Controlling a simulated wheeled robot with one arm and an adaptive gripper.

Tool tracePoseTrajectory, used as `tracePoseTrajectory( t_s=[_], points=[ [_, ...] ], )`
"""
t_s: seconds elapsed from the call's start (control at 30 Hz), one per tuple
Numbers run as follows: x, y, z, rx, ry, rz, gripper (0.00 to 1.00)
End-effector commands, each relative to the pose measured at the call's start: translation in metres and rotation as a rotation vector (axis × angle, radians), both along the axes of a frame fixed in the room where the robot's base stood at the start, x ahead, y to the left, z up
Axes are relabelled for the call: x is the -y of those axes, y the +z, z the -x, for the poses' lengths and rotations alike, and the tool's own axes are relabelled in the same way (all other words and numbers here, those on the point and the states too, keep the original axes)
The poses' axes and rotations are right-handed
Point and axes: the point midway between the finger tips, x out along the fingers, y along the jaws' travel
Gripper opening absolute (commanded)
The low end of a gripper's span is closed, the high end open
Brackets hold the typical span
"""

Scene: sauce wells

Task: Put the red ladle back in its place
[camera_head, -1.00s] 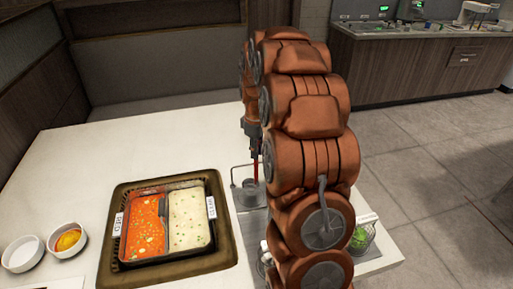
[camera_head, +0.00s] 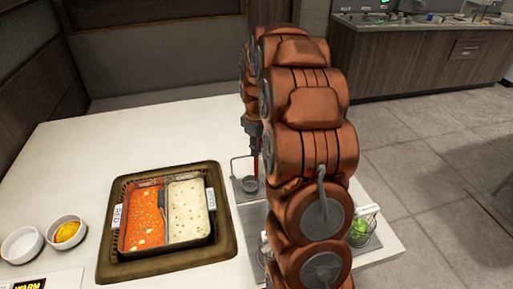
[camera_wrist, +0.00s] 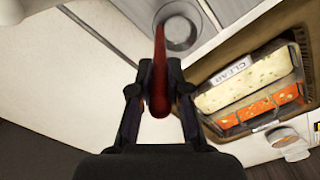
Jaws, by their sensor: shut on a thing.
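The red ladle's handle (camera_wrist: 160,70) is between the two fingers of my gripper (camera_wrist: 160,92) in the wrist view, and the gripper is shut on it. In the head view, the handle (camera_head: 255,168) shows as a thin red strip below my gripper (camera_head: 254,140), roughly upright. Its lower end is over or at a round grey metal piece (camera_head: 250,184) by a wire stand (camera_head: 234,168). In the wrist view the handle points to a grey ring (camera_wrist: 178,30). I cannot tell whether the ladle touches it or whether this is its bowl.
A divided pot (camera_head: 120,246) with red and pale soup sits in a brown surround (camera_head: 226,245) on the white table (camera_head: 80,150). Two small white bowls (camera_head: 22,245) (camera_head: 66,230) stand at left. A wire basket with green contents (camera_head: 360,228) is at right, behind my arm.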

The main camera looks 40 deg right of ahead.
Motion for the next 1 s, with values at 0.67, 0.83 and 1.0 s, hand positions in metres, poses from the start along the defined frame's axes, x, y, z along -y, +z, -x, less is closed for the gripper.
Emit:
tracePoseTrajectory(
  t_s=[0.67, 0.83, 1.0],
  points=[
    [-0.0002, -0.0073, 0.0001, 0.0, 0.0, -0.001, 0.0],
    [-0.0003, -0.0076, 0.0002, 0.0, 0.0, -0.001, 0.2],
    [-0.0003, -0.0074, 0.0001, 0.0, 0.0, -0.001, 0.38]
  ],
)
